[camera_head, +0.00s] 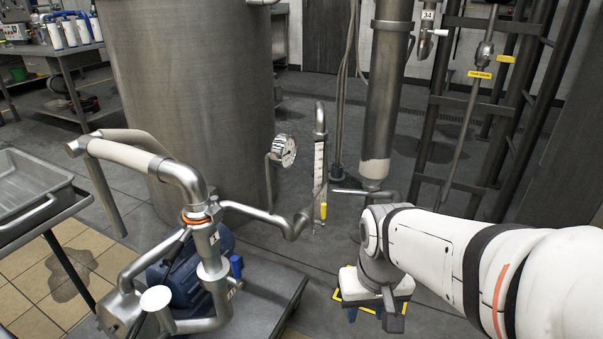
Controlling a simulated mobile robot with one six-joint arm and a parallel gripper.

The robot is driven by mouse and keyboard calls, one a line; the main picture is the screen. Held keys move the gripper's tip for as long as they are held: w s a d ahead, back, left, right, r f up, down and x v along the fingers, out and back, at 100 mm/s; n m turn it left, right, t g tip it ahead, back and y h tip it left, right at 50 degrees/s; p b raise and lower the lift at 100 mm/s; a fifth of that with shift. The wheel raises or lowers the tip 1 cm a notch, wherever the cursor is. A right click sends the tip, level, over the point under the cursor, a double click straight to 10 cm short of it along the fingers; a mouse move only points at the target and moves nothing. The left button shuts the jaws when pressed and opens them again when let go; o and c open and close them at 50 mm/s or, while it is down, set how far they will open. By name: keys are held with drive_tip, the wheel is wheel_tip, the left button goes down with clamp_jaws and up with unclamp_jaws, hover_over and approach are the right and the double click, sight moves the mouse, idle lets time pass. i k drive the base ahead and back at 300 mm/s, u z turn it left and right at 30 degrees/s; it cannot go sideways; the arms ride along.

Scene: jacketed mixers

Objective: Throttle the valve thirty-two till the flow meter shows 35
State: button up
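A slim upright tube with a white scale (319,162), which looks like the flow meter, stands right of the big steel tank; its reading is too small to tell. A yellow piece (323,211) sits at its foot, where a steel pipe joins; I cannot tell whether it is a valve handle. No tag reading 32 is legible. A pipe tag (213,239) at the pump is too small to read surely. My arm reaches in from the right, and my gripper (373,305) is at its end, low over the floor, apart from the scaled tube. Its fingers are unclear.
A round dial gauge (284,150) is beside the tank (190,90). A blue pump (185,270) with steel piping stands front left on a plate. A grey tray (30,190) is at the left edge. A tag 34 (428,14) and dark racks stand behind my arm.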

sight(323, 215)
drive_tip(key=u, duration=1.35)
drive_tip(key=k, duration=0.45)
drive_tip(key=z, duration=1.1)
drive_tip(key=i, duration=1)
drive_tip(key=z, duration=0.05)
